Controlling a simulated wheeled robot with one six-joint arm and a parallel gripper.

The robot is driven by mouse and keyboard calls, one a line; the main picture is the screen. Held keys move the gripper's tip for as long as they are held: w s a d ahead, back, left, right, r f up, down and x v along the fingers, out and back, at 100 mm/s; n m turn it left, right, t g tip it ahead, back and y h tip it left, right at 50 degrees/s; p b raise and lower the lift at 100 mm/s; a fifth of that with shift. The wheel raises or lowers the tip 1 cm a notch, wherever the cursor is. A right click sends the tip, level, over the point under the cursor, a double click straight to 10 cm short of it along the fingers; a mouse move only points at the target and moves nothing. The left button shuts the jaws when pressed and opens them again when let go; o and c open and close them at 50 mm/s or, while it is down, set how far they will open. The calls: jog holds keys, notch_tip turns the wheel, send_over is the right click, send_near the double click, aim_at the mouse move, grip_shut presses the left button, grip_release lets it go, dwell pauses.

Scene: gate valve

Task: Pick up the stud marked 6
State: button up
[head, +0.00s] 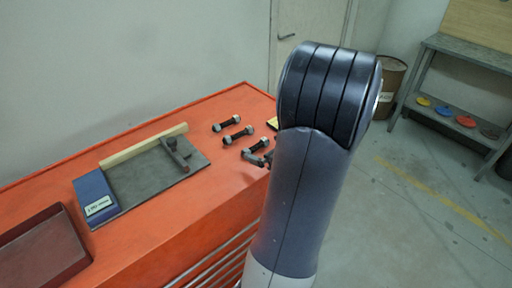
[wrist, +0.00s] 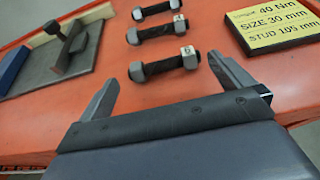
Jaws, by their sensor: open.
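Three dark studs with grey nuts at their ends lie in a row on the orange bench top. In the wrist view the nearest stud (wrist: 163,65) carries a small pale tag that seems to read 6. The middle stud (wrist: 158,31) has a tag too small to read surely, and the far stud (wrist: 157,9) is partly cut by the frame edge. My gripper (wrist: 161,69) is open and empty, its fingers apart on either side of the nearest stud's ends. I cannot tell its height over it. In the head view my arm hides most of the gripper.
A yellow sign (wrist: 272,22) reading 40 Nm, size 30 mm, stud 105 mm lies right of the studs. A grey plate (head: 140,185) with a wooden strip and clamp-like part lies left. A dark red tray (head: 40,255) sits at the near left. The bench edge is close right.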

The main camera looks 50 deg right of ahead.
aim_at(259, 154)
jog(key=x, duration=0.4)
jog(key=shift+d, duration=0.1)
jog(key=shift+c, duration=0.3)
jog(key=shift+r, duration=0.1)
jog(key=c, duration=0.8)
